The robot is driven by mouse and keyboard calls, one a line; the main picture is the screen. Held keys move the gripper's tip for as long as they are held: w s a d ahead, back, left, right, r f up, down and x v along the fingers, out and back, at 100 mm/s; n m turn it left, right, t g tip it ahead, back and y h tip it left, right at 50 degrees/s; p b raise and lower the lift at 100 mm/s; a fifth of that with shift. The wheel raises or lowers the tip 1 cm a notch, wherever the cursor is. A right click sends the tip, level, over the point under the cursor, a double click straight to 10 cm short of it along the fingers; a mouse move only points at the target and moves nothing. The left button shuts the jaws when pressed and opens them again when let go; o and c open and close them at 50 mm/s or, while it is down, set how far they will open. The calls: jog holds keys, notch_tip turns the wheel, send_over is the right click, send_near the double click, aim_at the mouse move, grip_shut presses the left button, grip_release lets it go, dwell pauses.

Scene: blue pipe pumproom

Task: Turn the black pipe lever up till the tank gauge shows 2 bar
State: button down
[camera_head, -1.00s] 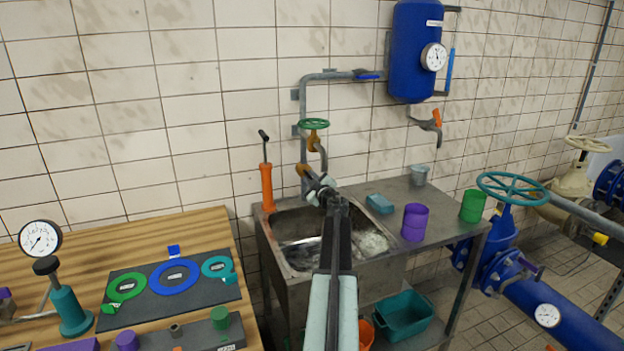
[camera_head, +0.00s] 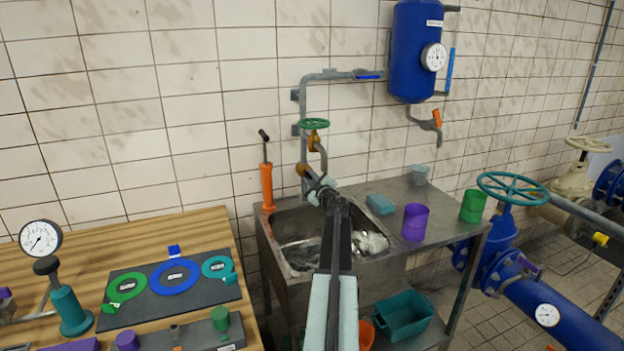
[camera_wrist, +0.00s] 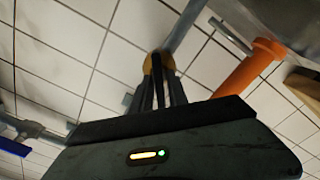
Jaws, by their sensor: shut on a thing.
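The blue tank (camera_head: 416,50) hangs on the wall at the upper right, with its round white gauge (camera_head: 434,57) on the front. The needle is too small to read surely. A grey pipe (camera_head: 303,105) runs from near the tank down the wall to a brass fitting (camera_head: 303,170) above the sink. My gripper (camera_head: 322,188) is at this fitting, shut on the black pipe lever, which is mostly hidden by the fingers. In the wrist view my dark fingers (camera_wrist: 158,92) close together just in front of the brass fitting (camera_wrist: 158,62).
A green handwheel (camera_head: 314,123) sits just above my gripper. An orange hand pump (camera_head: 267,187) stands close on the left. The metal sink (camera_head: 285,262) lies below. A purple cup (camera_head: 415,222) and green cup (camera_head: 473,205) stand on the counter at right.

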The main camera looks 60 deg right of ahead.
jog(key=c, duration=1.5)
grip_release()
jog(key=shift+s, duration=0.1)
jog(key=v, duration=0.7)
jog(key=shift+s+a, duration=0.2)
jog(key=shift+a, duration=0.1)
